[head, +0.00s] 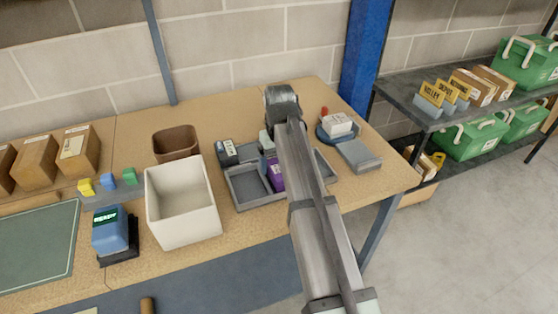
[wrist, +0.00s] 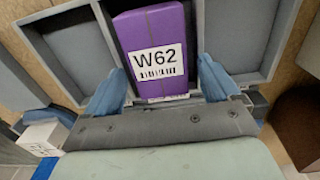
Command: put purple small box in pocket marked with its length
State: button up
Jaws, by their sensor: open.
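The purple small box (wrist: 152,30) carries a white label reading W62 with a barcode. It sits in the middle pocket of the grey tray (wrist: 240,79), between the tray's dividers. My gripper (wrist: 160,82) is open, its blue fingertips apart on either side of the box's near end. I cannot tell whether either fingertip touches it. In the head view the purple box (head: 276,178) shows beside my arm, in the grey tray (head: 250,204). My arm hides the tray's right part, and no pocket marking is readable.
A white bin (head: 182,205) and a brown bin (head: 176,144) are to the left. A white box (head: 337,124) on a blue dish and a grey block (head: 359,154) are to the right.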

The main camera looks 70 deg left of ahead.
notch_tip(320, 180, up, 12)
jog(key=shift+r, duration=0.15)
dwell(0.7)
dwell(0.4)
